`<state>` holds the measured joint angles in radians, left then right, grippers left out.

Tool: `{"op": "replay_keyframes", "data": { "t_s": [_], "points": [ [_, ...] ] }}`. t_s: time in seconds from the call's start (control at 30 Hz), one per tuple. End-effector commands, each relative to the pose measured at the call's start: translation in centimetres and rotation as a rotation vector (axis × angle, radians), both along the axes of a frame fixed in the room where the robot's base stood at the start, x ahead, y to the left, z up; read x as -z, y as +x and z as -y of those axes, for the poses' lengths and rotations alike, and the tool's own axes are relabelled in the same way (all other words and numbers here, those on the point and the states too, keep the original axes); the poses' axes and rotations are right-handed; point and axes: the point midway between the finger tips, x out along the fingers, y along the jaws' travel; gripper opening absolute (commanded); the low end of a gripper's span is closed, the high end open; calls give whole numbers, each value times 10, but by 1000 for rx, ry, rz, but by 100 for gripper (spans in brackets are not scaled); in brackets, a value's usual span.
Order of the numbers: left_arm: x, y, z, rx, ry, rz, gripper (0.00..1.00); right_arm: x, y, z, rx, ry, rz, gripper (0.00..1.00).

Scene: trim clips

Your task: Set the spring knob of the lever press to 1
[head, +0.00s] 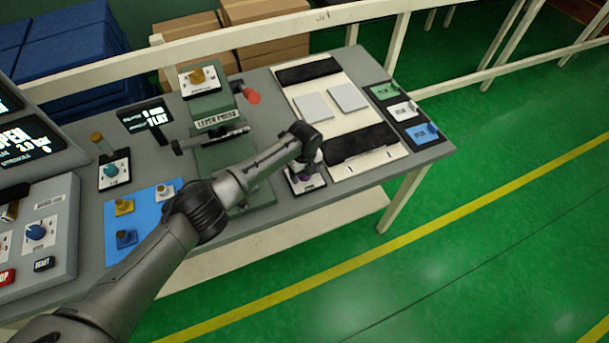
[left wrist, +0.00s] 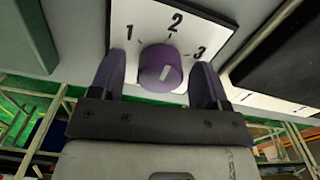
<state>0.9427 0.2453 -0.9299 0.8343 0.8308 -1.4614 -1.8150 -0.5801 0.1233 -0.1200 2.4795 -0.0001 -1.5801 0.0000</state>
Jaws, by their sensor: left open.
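In the left wrist view a purple knob (left wrist: 160,70) sits on a white plate (left wrist: 145,22) marked 1, 2 and 3. The white line on the knob points up and slightly right, roughly toward 2. My left gripper (left wrist: 161,65) is open, with one dark purple finger on each side of the knob and gaps showing between. In the head view my left gripper (head: 306,160) is over the knob's plate (head: 304,185), in front and right of the green lever press (head: 208,108), and partly hides the knob. My right gripper is not in view.
The lever press has a red-tipped handle (head: 250,95) and a yellow knob (head: 197,75) on top. A white board (head: 335,115) with dark strips lies right of my gripper. The table's front edge is close.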

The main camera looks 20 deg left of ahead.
Motion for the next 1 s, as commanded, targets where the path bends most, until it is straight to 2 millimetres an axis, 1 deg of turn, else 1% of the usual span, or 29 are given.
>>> {"op": "replay_keyframes", "data": {
  "t_s": [0.27, 0.37, 0.8, 1.0],
  "points": [
    [1, 0, 0, 0, 0, 0, 69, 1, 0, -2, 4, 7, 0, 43],
    [1, 0, 0, 0, 0, 0, 62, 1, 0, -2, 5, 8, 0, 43],
    [1, 0, 0, 0, 0, 0, 21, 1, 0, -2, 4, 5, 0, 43],
    [1, 0, 0, -18, 0, 0, 21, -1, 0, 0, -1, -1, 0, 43]
  ]
}}
